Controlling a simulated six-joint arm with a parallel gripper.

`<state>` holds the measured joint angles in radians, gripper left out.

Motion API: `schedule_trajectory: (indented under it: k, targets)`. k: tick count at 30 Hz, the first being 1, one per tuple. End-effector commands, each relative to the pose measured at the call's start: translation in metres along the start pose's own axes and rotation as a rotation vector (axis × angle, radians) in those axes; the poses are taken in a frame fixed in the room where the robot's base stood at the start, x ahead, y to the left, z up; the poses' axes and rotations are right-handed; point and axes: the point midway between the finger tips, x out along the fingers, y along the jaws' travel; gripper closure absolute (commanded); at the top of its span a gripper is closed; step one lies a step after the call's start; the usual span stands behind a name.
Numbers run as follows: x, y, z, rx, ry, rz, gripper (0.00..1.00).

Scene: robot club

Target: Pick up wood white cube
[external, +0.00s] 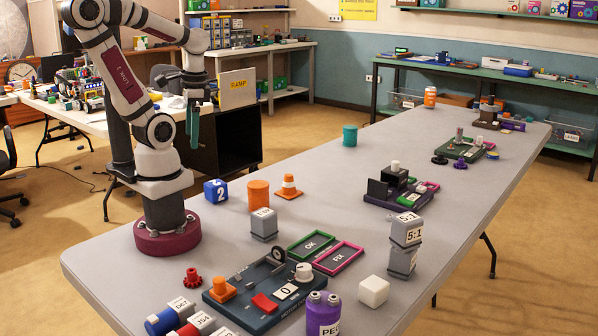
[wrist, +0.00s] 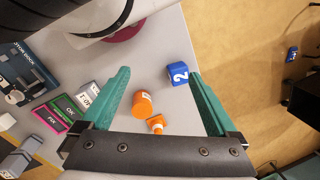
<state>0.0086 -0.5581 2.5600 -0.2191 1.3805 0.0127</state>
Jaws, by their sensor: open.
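In the wrist view, a white block at the left edge (wrist: 7,121) looks like the same cube, partly cut off. My gripper (external: 193,125) hangs high at the left in the external view, fingers pointing down, well away from the cube. In the wrist view its teal fingers (wrist: 158,75) are spread wide with nothing held between them.
A blue cube marked 2 (external: 215,191), an orange cylinder (external: 258,195) and an orange cone (external: 288,187) stand near my base. Stacked grey 5:1 blocks (external: 404,245), a purple canister (external: 322,314) and a dark control panel (external: 262,293) surround the white cube. The table's middle has free room.

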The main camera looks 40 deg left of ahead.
Motion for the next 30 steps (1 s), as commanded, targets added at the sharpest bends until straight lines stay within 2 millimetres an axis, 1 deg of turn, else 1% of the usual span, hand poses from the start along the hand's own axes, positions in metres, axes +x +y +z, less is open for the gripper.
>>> schedule_trajectory:
  k: [2,4,5,6,7,8,9,10,11,12,13,14,15,16,17,18,19,21,24,26,29,30]
  targets:
    - [0.001,-0.002,-0.004,0.006,0.006,-0.01,0.06]
    - [0.006,-0.012,-0.029,0.039,0.046,-0.054,0.06]
    - [0.009,-0.017,-0.047,0.067,0.08,-0.085,0.06]
    - [0.015,-0.023,-0.08,0.125,0.142,-0.132,0.06]
    - [0.019,-0.025,-0.109,0.182,0.202,-0.167,0.06]
    - [0.024,-0.02,-0.141,0.253,0.273,-0.193,0.06]
    - [0.029,-0.006,-0.184,0.357,0.377,-0.212,0.06]
    - [0.033,0.011,-0.214,0.442,0.458,-0.21,0.06]
    - [0.037,0.035,-0.242,0.528,0.541,-0.193,0.06]
    - [0.043,0.074,-0.272,0.648,0.65,-0.146,0.06]
    - [0.048,0.108,-0.287,0.733,0.727,-0.092,0.06]
    - [0.052,0.144,-0.297,0.816,0.799,-0.025,0.06]
    - [0.058,0.191,-0.301,0.912,0.881,0.082,0.06]
    - [0.061,0.225,-0.299,0.971,0.932,0.171,0.06]
    - [0.064,0.255,-0.292,1.021,0.974,0.261,0.06]
    - [0.066,0.289,-0.28,1.07,1.013,0.379,0.06]
    - [0.067,0.31,-0.27,1.096,1.034,0.46,0.06]
    - [0.068,0.343,-0.249,1.131,1.06,0.612,0.06]
    - [0.068,0.365,-0.232,1.143,1.07,0.726,0.06]
    - [0.07,0.375,-0.232,1.145,1.072,0.747,0.06]
    - [0.079,0.4,-0.238,1.147,1.072,0.748,0.06]
    - [0.083,0.411,-0.242,1.148,1.073,0.747,0.06]
